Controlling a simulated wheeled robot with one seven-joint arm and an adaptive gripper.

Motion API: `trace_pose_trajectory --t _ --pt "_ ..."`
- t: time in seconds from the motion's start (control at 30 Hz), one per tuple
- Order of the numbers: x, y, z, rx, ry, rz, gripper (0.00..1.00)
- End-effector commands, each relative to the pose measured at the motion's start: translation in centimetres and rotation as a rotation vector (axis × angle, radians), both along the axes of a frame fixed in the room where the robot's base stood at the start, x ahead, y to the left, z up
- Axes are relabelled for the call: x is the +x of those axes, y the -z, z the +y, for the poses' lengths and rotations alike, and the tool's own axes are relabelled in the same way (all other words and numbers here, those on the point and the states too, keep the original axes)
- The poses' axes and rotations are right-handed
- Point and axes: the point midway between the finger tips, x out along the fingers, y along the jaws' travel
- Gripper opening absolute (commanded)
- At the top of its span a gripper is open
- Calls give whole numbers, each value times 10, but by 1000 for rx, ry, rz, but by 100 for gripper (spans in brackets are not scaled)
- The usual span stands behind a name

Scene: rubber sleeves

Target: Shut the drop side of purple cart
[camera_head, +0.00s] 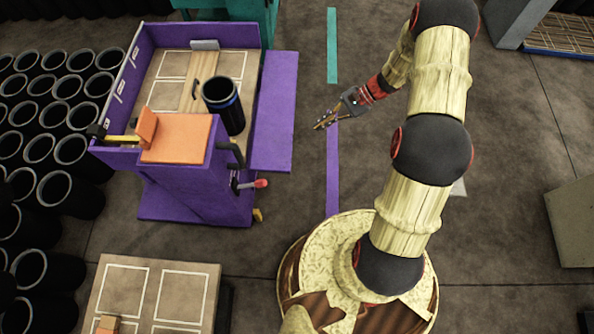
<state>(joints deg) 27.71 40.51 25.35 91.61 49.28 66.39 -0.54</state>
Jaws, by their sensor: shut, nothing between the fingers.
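The purple cart (193,198) stands left of my arm. Its drop side (273,115) is a flat purple panel along the cart's right edge, hanging outward and down from the bed, so that side is open. A lever with a red grip (252,184) sticks out at the cart's near right corner. My gripper (322,124) is shut and empty, to the right of the drop side and apart from it, pointing left and down.
Many black sleeves (72,148) stand in rows left of the cart. A wooden board with white squares (120,283) lies in front. A teal cart (245,11) is behind. Teal and purple floor strips (332,50) run through the clear floor right of the cart. A grey block (572,222) stands far right.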

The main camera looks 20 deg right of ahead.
Motion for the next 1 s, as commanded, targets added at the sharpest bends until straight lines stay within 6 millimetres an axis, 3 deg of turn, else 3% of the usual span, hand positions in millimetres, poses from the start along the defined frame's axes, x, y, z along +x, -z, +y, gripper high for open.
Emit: trace_pose_trajectory --t 0.03,0.3,0.5,0.7,0.87,1.0 --pt "-4 33 -3 42 48 38 0" --pt "-27 171 -4 236 303 187 0" --pt "-51 243 4 337 448 261 0" --pt "-62 273 10 381 514 292 0" --pt "-60 279 21 385 519 296 0" --pt "-54 287 42 384 516 296 0"
